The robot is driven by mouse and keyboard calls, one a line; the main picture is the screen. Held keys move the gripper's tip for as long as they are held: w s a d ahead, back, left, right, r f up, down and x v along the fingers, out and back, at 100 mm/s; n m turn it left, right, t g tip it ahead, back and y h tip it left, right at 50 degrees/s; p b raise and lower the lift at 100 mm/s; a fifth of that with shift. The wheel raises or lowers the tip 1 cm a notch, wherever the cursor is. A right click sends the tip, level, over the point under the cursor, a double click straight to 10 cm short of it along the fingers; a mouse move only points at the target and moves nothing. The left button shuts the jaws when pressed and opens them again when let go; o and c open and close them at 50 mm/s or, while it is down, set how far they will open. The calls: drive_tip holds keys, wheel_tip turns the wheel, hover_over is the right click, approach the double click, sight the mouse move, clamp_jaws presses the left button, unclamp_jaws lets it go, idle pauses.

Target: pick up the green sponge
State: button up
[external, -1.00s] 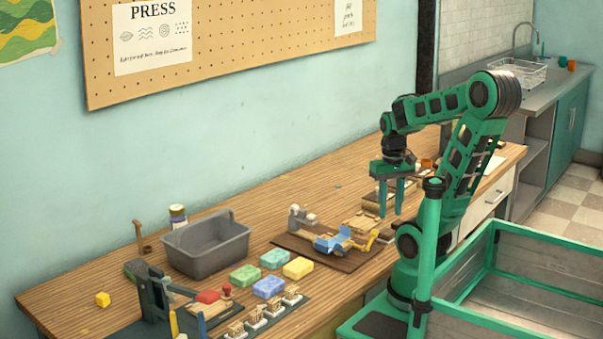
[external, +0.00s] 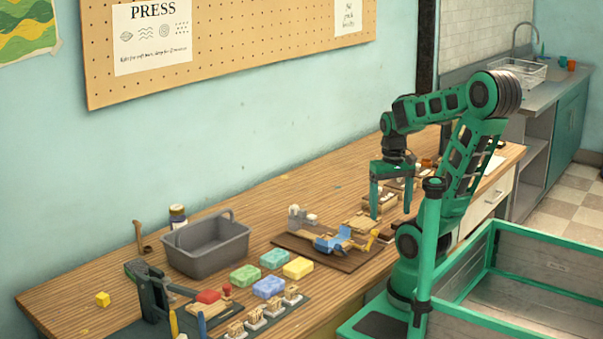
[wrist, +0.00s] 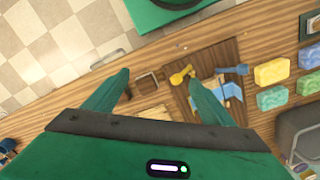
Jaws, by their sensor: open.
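A light green block (external: 245,275), the one that fits the green sponge, lies flat on the wooden bench among similar teal, yellow and blue blocks. In the wrist view the green block (wrist: 308,84) is at the right edge, beside the teal one (wrist: 272,98). My gripper (external: 391,212) is open and empty, pointing down over the right part of the bench, well to the right of the green block. In the wrist view my gripper (wrist: 158,78) has its fingers spread, with nothing between them.
A grey tub (external: 207,245) stands behind the blocks. A dark board (external: 340,262) with a blue and wooden tool lies between my gripper and the blocks. A lever press (external: 152,290) and a rack of small stamps (external: 265,315) are at the front left.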

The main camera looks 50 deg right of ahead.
wheel_tip(320, 180, up, 6)
drive_tip(key=s, duration=0.1)
drive_tip(key=w+a+r+n+t+h, duration=0.1)
drive_tip(key=w+h, duration=0.1)
drive_tip(key=w, duration=0.8)
drive_tip(key=w+a+r+t+h, duration=0.1)
drive_tip(key=w+a+t, duration=0.1)
drive_tip(key=w, duration=0.8)
drive_tip(key=w+a+n+t+h, duration=0.15)
drive_tip(key=w+a+t, duration=0.25)
drive_tip(key=w+a, duration=1.3)
drive_tip(key=w+a+n+t+y, duration=0.1)
drive_tip(key=w+a, duration=0.1)
drive_tip(key=a, duration=0.7)
drive_tip(key=w+a+n+t+y, duration=0.1)
drive_tip(key=w+a+t, duration=0.15)
drive_tip(key=a, duration=0.75)
drive_tip(key=s+a+f+n+t+y, duration=0.1)
drive_tip(key=s+a, duration=0.1)
drive_tip(key=a, duration=0.8)
drive_tip(key=s+a+f+n+t+y, duration=0.1)
drive_tip(key=a+f, duration=0.1)
drive_tip(key=a, duration=0.8)
approach(142, 269)
drive_tip(key=x, duration=0.3)
drive_tip(key=shift+d, duration=0.15)
drive_tip(key=shift+x, duration=3.6)
drive_tip(key=c, duration=1.3)
